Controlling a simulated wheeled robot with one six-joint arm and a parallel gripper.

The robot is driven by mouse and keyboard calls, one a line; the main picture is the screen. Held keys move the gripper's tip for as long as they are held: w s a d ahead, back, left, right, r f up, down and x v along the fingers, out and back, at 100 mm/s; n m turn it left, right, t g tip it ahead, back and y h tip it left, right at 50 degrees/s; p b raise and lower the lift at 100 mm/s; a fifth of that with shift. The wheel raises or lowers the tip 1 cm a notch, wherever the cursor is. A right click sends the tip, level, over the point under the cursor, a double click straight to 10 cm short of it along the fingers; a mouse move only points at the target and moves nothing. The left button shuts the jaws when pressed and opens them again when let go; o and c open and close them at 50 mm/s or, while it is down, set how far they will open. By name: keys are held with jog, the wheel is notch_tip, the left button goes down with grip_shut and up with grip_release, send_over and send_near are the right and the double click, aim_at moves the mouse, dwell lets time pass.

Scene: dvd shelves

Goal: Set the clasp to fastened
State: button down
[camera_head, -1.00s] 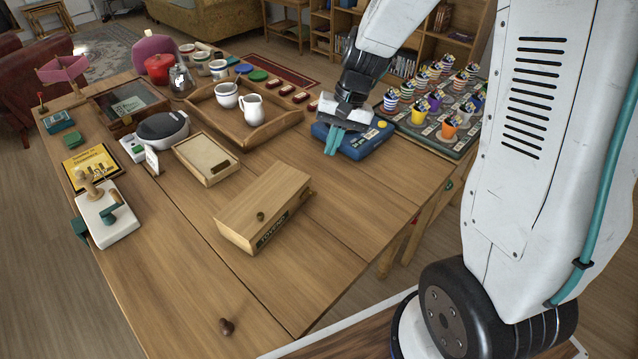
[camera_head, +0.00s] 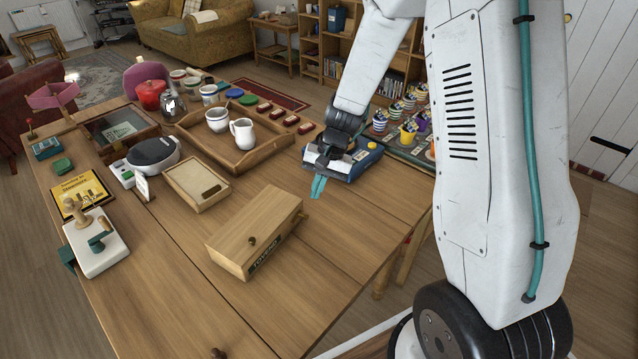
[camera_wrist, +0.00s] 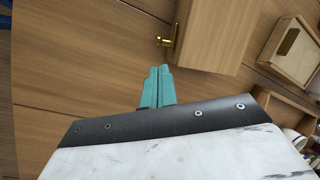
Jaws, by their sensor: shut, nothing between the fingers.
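In the wrist view a small brass fitting, apparently the clasp (camera_wrist: 166,41), sticks out from the end of the wooden box (camera_wrist: 210,35). Whether it is fastened I cannot tell. In the head view that end is too small to read. My gripper (camera_head: 318,187) is shut and empty, its teal fingers pointing down just beyond the box's right end. In the wrist view the fingers (camera_wrist: 157,85) are apart from the brass fitting.
A blue case (camera_head: 345,160) sits right behind my gripper, with a rack of striped cups beyond. The table right of the box is clear.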

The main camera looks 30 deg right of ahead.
jog(key=x, duration=0.6)
jog(key=shift+d, duration=0.1)
